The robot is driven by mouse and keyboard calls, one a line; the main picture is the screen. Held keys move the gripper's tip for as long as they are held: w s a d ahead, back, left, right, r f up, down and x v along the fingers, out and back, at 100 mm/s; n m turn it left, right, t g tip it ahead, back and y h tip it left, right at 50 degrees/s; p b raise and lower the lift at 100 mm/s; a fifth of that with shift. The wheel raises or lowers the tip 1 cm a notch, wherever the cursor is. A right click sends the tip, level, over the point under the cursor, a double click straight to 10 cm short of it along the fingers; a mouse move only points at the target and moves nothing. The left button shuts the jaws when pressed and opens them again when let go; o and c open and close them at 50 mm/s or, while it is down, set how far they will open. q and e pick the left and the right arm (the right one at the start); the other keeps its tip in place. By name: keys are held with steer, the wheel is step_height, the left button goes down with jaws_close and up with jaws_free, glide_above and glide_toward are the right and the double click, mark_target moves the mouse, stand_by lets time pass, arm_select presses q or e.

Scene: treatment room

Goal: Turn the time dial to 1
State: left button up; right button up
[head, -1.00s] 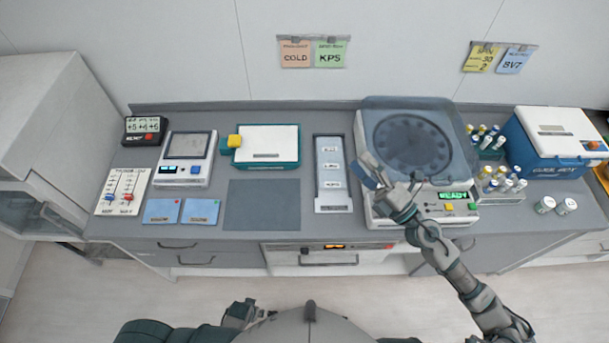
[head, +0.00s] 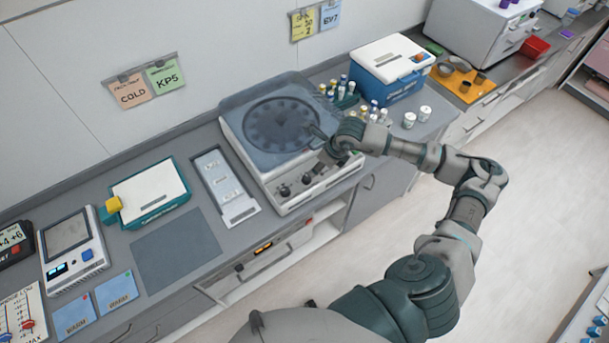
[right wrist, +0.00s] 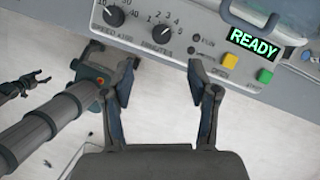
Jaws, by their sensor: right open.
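The time dial (right wrist: 165,31) is a black knob with a light pointer mark under a number scale, labelled minutes, on the centrifuge's pale front panel. In the head view it is likely the right one of two dark knobs (head: 307,179). The speed dial (right wrist: 114,16) sits left of it in the wrist view. My right gripper (right wrist: 160,85) is open and empty, its fingers below the time dial in that view and apart from it. In the head view my right gripper (head: 320,145) covers the panel's right part. A small dark claw shape (right wrist: 27,88), possibly my left gripper, shows at left.
The centrifuge (head: 232,133) has a translucent lid. Its green READY display (right wrist: 254,42), yellow button (right wrist: 230,61) and green button (right wrist: 252,75) are right of the dial. A blue cooler (head: 393,90) and capped tubes (head: 343,88) stand to the right.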

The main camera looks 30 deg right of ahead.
steer(key=p, duration=0.1)
glide_above(308, 177)
steer(key=s+d, duration=0.2)
steer(key=f, duration=0.6)
steer(key=shift+a+f, duration=0.15)
steer(key=shift+a, duration=0.05)
steer(key=x, duration=0.4)
steer(key=shift+a+p, duration=0.35)
steer(key=shift+p, duration=0.05)
steer(key=shift+w+a+f, duration=0.25)
steer(key=shift+a+f, duration=0.1)
steer(key=shift+a, duration=0.1)
steer(key=shift+d+f, duration=0.15)
steer(key=shift+d, duration=0.25)
steer(key=c, duration=0.7)
steer(key=shift+d, duration=0.15)
jaws_close()
arm_select(q)
steer(key=shift+d+r, duration=0.2)
steer(key=shift+r, duration=0.4)
steer(key=shift+d+r, duration=0.15)
steer(key=shift+r, duration=0.4)
